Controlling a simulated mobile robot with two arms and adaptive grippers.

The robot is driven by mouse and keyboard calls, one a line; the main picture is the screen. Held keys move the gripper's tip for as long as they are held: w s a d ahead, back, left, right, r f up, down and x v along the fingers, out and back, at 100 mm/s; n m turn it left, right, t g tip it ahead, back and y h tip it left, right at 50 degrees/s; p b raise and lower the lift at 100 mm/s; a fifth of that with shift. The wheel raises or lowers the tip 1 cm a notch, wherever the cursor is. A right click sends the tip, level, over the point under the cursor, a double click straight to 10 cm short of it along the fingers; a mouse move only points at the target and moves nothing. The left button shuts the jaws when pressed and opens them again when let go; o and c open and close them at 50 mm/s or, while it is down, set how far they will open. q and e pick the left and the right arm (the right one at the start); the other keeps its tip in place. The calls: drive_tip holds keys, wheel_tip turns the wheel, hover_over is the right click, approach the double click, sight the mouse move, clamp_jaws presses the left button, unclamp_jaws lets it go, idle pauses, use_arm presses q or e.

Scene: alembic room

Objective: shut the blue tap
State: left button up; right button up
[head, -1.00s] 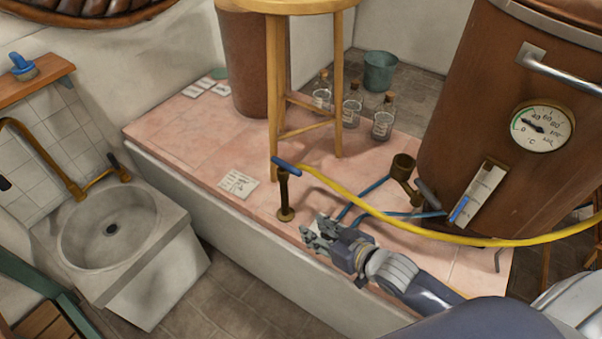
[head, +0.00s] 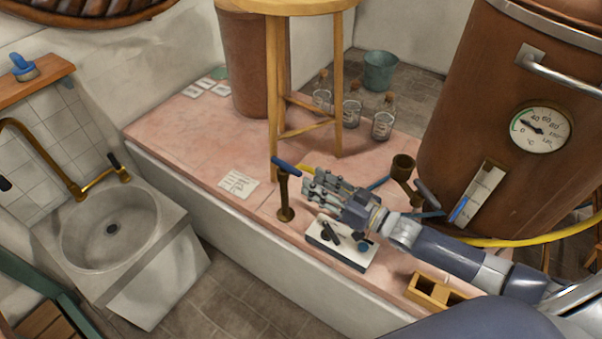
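The blue tap is a brass standpipe (head: 285,200) with a blue lever handle (head: 287,166) on top, standing on the pink tiled ledge. The handle slants from upper left to lower right. My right gripper (head: 311,187) reaches in from the right, its fingers pointing left at the tap. The fingers look parted, with nothing seen between them. The fingertips are just right of the pipe, a little below the handle's right end; I see no clear contact. My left gripper is not in view.
A yellow hose (head: 500,242) passes behind my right arm. A wooden stool (head: 275,100) stands close behind the tap. A white box with a black lever (head: 325,250) and an open wooden box (head: 432,290) lie near the ledge's front. A copper vessel (head: 450,130) stands at right.

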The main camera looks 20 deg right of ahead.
sight(301, 172)
drive_tip(key=shift+x, duration=2.75)
clamp_jaws()
